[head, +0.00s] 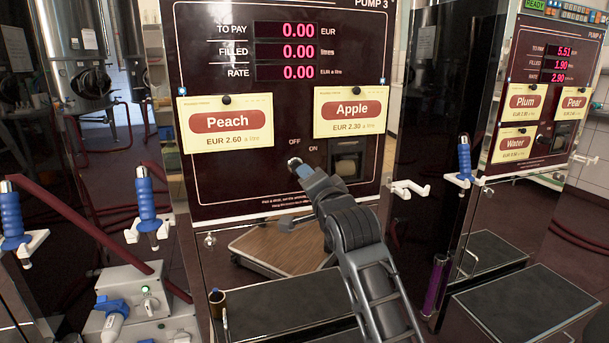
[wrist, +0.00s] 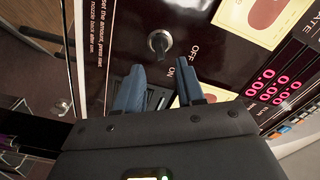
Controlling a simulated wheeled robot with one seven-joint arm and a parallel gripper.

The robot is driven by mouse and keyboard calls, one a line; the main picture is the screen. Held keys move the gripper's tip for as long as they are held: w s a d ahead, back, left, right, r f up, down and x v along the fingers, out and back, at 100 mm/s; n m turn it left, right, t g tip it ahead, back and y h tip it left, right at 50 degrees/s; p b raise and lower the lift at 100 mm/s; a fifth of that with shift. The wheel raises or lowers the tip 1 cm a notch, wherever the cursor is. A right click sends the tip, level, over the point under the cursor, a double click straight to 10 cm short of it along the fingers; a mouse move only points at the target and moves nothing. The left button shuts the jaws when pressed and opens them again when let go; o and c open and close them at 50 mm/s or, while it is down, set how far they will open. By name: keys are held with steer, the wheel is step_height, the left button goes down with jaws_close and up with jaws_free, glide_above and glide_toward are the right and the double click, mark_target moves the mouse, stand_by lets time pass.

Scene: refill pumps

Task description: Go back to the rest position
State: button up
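My gripper (head: 301,169) is in front of the Pump 3 panel (head: 290,100) in the head view, with my arm reaching up from the lower right. In the wrist view its two blue-grey fingers (wrist: 160,76) stand apart with nothing between them. A small metal toggle switch (wrist: 158,42) sits on the dark panel just beyond the fingertips; it also shows in the head view (head: 294,162), by the OFF and ON labels. I cannot tell whether a finger touches it. The Pump 3 displays (head: 286,51) all read 0.00.
Peach (head: 225,122) and Apple (head: 351,112) cards hang on the panel. Blue-handled nozzles (head: 148,200) hang at the left, and another (head: 464,160) at the right. A grey box (head: 140,290) and a small bottle (head: 217,303) stand low left. Pump 4 (head: 555,95) is at the right.

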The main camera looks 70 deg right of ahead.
steer(key=shift+v, duration=0.9)
steer(key=s+a+f+n+t+y, duration=0.1)
steer(key=s+a+f+n+y, duration=0.35)
steer(key=a, duration=0.55)
steer(key=s+a+f+n+t+y, duration=0.1)
steer(key=s+a+f+n+y, duration=0.15)
steer(key=a+f+n, duration=0.55)
steer(key=s+a+f+n+t+y, duration=0.25)
steer(key=s+a+n, duration=0.25)
steer(key=a, duration=0.6)
steer(key=s+a+n+g+y, duration=0.2)
steer(key=s+a+n+y, duration=0.2)
steer(key=s+a, duration=0.5)
step_height(320, 180, up, 14)
steer(key=s+p, duration=0.2)
steer(key=p, duration=1)
steer(key=shift+d+f+p, duration=0.25)
steer(key=shift+p, duration=0.1)
steer(key=shift+n+t, duration=0.25)
